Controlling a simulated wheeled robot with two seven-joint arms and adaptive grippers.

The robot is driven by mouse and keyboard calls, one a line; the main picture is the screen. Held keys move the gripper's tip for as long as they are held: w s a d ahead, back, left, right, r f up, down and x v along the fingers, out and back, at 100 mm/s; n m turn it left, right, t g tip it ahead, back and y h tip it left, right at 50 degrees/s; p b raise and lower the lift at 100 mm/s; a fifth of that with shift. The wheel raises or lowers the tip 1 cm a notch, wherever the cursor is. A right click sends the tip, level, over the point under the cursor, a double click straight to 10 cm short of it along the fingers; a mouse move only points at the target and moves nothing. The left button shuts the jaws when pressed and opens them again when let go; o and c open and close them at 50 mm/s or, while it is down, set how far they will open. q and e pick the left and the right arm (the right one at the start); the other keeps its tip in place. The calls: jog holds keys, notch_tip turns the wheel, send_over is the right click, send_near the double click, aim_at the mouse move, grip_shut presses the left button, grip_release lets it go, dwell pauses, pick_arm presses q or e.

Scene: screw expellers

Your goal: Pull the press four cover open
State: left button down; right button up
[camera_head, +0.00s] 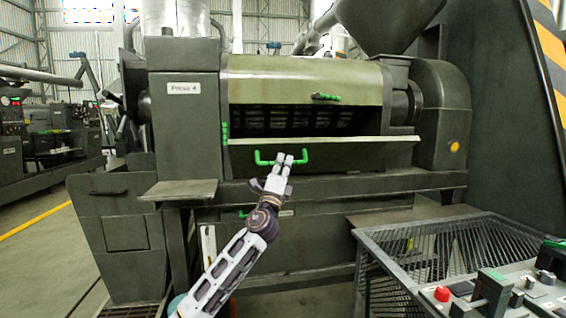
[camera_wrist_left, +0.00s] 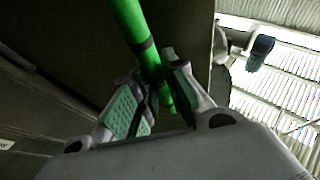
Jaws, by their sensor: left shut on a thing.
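Press 4 (camera_head: 183,120) is a large dark green machine with a label on its left housing. Its cover (camera_head: 330,144) is a front panel tilted outward at the top, with a dark slotted gap behind it. A green handle (camera_head: 264,161) is on the cover's front. My left gripper (camera_head: 288,160) is at the right part of this handle. In the left wrist view, the green bar (camera_wrist_left: 137,30) runs between the two fingers (camera_wrist_left: 155,98), and they are shut on it. My right gripper is in neither view.
An upper olive cover (camera_head: 290,75) with a second green handle (camera_head: 326,97) sits above the gap. A mesh-sided control desk (camera_head: 440,235) with a red button (camera_head: 442,293) stands at the lower right. A shelf (camera_head: 178,190) juts out at left. Floor is clear at the left.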

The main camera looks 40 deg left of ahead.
pick_arm(q)
jog(key=shift+s+d+f+b, duration=0.15)
jog(key=shift+f+b, duration=0.25)
jog(key=shift+f, duration=0.35)
jog(key=shift+s+d+f+b, duration=0.2)
jog(key=shift+f+b, duration=0.2)
jog(key=shift+f, duration=0.3)
jog(key=shift+s+d+f+b, duration=0.15)
jog(key=shift+f+b, duration=0.25)
jog(key=shift+f, duration=0.35)
jog(key=c, duration=1.5)
grip_release()
jog(key=shift+w, duration=0.1)
jog(key=shift+o, duration=0.2)
